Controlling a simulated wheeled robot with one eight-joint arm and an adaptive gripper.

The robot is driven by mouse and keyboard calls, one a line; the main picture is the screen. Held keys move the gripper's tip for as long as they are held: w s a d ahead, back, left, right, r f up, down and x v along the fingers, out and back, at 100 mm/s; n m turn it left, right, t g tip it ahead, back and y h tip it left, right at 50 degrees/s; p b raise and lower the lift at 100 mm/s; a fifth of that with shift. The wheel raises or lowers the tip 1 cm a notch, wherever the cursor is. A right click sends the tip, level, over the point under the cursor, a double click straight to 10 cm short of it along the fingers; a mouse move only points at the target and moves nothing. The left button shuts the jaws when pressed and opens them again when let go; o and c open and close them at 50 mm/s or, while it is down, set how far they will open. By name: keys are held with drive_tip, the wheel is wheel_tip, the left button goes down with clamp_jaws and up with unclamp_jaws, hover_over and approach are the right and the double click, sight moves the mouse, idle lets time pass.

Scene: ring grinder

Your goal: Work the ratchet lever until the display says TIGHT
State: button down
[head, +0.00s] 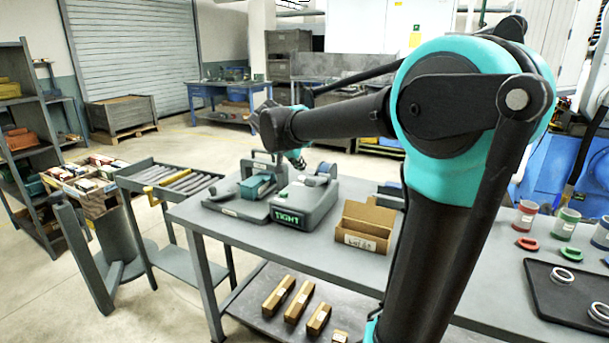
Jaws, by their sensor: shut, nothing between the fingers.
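A grey strapping device (305,203) stands on the grey workbench. The dark display (288,219) on its front reads TIGHT in green letters. A small grey part on top of the device, perhaps the ratchet lever (322,172), shows only in part. Beside it on the left is a grey fixture (236,206) with a teal block (256,187) in it. My gripper (298,162) is above and behind the device, close to its top. It is shut and empty. My forearm partly hides it, and I cannot tell whether it touches the lever.
A cardboard box (366,228) stands right of the device. A black tray (570,296) with metal rings and several coloured cups (564,224) are at the far right. A roller stand (183,180) adjoins the left. Brass-coloured bars (297,301) lie on the lower shelf.

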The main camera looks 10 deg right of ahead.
drive_tip(key=shift+v, duration=1.55)
drive_tip(key=shift+s+a, duration=0.1)
idle(0.6)
